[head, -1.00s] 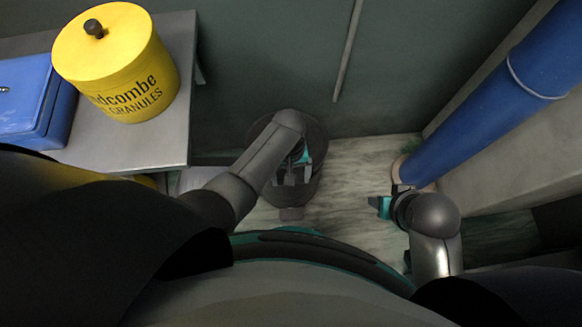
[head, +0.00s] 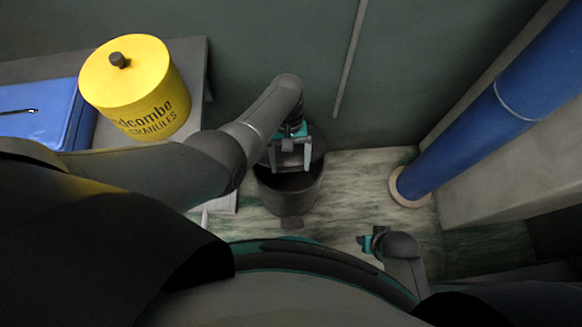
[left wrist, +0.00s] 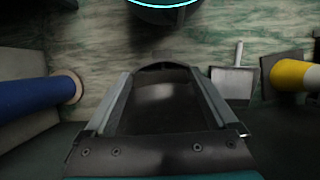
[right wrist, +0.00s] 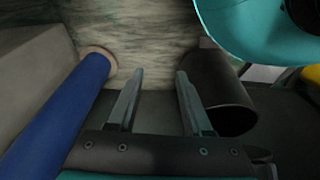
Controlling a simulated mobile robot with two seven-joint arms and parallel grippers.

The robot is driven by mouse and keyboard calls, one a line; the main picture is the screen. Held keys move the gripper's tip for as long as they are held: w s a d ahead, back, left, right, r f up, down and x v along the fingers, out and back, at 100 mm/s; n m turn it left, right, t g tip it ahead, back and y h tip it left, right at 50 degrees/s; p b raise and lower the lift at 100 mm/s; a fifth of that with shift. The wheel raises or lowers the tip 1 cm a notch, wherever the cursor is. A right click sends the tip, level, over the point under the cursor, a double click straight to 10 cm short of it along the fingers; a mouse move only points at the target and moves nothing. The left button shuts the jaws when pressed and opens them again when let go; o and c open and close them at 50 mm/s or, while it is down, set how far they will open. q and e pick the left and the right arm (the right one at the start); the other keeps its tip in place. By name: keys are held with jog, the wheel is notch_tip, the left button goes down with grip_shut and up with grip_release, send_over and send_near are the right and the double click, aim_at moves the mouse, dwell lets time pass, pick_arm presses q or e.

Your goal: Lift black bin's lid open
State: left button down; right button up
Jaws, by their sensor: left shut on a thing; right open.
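The black bin (head: 290,203) stands on the floor in the middle of the head view, its dark opening showing. Its lid (head: 318,146) is raised at the wall side, partly hidden behind my left gripper (head: 290,160). That gripper is shut on the lid's edge, above the far side of the opening. In the left wrist view a dark surface of the lid (left wrist: 165,98) fills the space between the fingers. My right gripper (head: 367,243) is open and empty, low to the right of the bin. The bin's side (right wrist: 215,80) also shows in the right wrist view.
A bench (head: 205,75) at left holds a yellow granules drum (head: 150,95) and a blue case (head: 40,112). A blue pipe (head: 480,120) slants along the right. A dustpan (left wrist: 232,82) lies on the floor.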

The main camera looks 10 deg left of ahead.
pick_arm(q)
jog(key=shift+w+a+r, duration=0.25)
jog(key=shift+w+r, duration=0.35)
jog(key=shift+w, duration=0.2)
pick_arm(e)
jog(key=shift+s+d+f, duration=0.25)
jog(key=shift+s+f, duration=0.05)
jog(key=shift+f, duration=0.25)
